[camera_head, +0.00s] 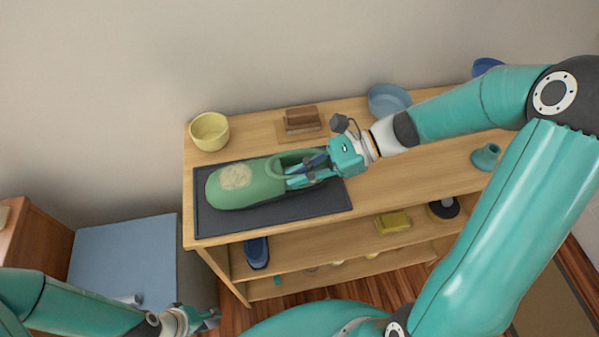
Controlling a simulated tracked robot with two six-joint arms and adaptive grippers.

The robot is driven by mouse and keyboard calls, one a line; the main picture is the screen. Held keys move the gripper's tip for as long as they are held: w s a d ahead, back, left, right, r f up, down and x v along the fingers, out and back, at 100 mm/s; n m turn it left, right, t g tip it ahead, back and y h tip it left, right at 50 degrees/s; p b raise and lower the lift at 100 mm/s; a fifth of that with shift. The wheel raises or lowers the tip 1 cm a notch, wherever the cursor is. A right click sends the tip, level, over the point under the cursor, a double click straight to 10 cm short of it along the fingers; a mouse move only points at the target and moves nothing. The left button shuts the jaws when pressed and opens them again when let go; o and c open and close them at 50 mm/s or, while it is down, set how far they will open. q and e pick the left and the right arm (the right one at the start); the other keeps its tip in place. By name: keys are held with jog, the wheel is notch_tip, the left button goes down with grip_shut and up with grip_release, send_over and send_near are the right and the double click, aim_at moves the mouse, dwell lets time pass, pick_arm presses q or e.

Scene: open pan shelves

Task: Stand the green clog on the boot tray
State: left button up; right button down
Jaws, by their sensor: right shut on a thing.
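The green clog (254,187) is on the dark boot tray (221,226) at the left end of the shelf top. It looks upright, with its toe to the left and its opening to the right. My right gripper (292,177) is at the clog's heel opening and is shut on the clog; its fingers partly cover the heel. Whether the sole fully rests on the tray is hard to tell. My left gripper (214,318) is low at the bottom of the view, away from the clog, and its fingers are too small to read.
A yellow bowl (210,131), a brown block on a board (301,121), a blue bowl (388,101) and a teal item (486,156) stand on the wooden top. Lower shelves hold a yellow item (393,222) and a dark blue one (257,252). A blue-topped box (125,258) stands at left.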

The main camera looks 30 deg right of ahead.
jog(key=shift+f+b, duration=0.3)
jog(key=shift+f, duration=0.15)
dwell(0.3)
jog(key=c, duration=1.2)
grip_release()
jog(key=shift+d, duration=0.1)
jog(key=shift+p+v, duration=2.3)
jog(key=shift+v, duration=1.6)
jog(key=shift+r, duration=0.1)
